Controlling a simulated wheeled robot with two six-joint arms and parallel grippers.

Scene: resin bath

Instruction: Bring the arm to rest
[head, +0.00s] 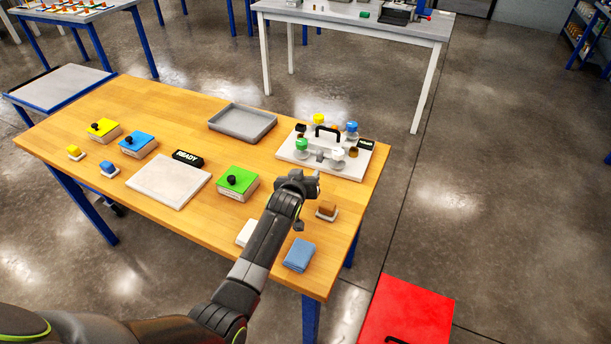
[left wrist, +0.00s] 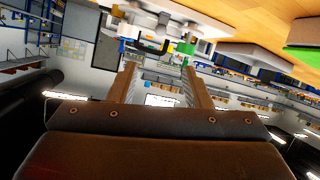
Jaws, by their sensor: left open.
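My left arm comes in from the bottom left of the head view and reaches over the right part of the wooden table (head: 185,103). My left gripper (head: 312,186) is above the table, between the green box (head: 240,182) and the white tray with bottles (head: 345,165). In the left wrist view its two fingers (left wrist: 160,85) are apart with nothing between them. That view is turned over, with the table along its top edge. My right gripper is not in view.
Near the gripper lie a brown block on a small white base (head: 327,210), a blue cloth-like block (head: 299,254) and a white block (head: 246,232). A grey tray (head: 243,132), a white board (head: 168,182), a yellow box (head: 104,133) and a blue box (head: 138,145) also occupy the table. A red surface (head: 408,310) stands lower right.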

